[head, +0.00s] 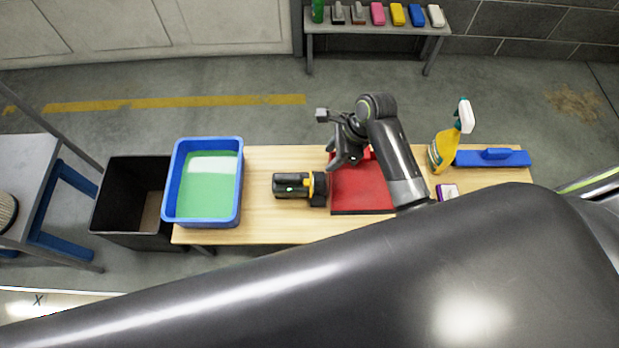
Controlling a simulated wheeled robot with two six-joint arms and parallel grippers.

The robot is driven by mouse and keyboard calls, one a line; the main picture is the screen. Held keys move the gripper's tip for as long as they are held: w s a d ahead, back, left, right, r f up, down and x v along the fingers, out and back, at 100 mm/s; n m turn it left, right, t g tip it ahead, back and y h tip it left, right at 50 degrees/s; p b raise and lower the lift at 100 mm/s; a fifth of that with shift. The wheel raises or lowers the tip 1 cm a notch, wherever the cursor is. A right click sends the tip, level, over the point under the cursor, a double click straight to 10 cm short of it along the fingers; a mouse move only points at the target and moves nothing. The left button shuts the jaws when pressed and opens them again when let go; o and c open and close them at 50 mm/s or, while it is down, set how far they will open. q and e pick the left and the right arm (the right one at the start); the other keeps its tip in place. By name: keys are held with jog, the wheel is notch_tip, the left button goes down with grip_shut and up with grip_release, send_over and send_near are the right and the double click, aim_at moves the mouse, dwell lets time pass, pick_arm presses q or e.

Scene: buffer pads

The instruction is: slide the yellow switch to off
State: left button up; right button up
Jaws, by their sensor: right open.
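A black power tool (291,186) with a yellow collar (319,189) at its right end lies on the wooden table. A small green mark shows on its body. The yellow switch is too small to make out apart from the yellow parts. My right gripper (346,160) is open and empty, up and to the right of the tool, over the far left edge of a red mat (362,197). It appears apart from the tool. My left gripper is not in view.
A blue tub (238,205) with green contents stands left of the tool, beside a black bin (112,205). A spray bottle (440,152), a blue float (490,159) and a small purple-white box (447,191) sit at right. My dark arm link hides the foreground.

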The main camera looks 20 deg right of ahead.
jog(key=b, duration=0.2)
send_near(307, 182)
jog(key=b+x, duration=0.3)
jog(key=x, duration=0.3)
jog(key=shift+f, duration=0.2)
pick_arm(q)
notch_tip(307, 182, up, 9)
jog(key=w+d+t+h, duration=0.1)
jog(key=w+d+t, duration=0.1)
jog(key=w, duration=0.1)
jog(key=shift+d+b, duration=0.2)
jog(key=shift+b, duration=0.15)
pick_arm(e)
jog(key=shift+x, duration=0.8)
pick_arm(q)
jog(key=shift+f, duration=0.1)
pick_arm(e)
jog(key=shift+r, duration=0.1)
grip_shut()
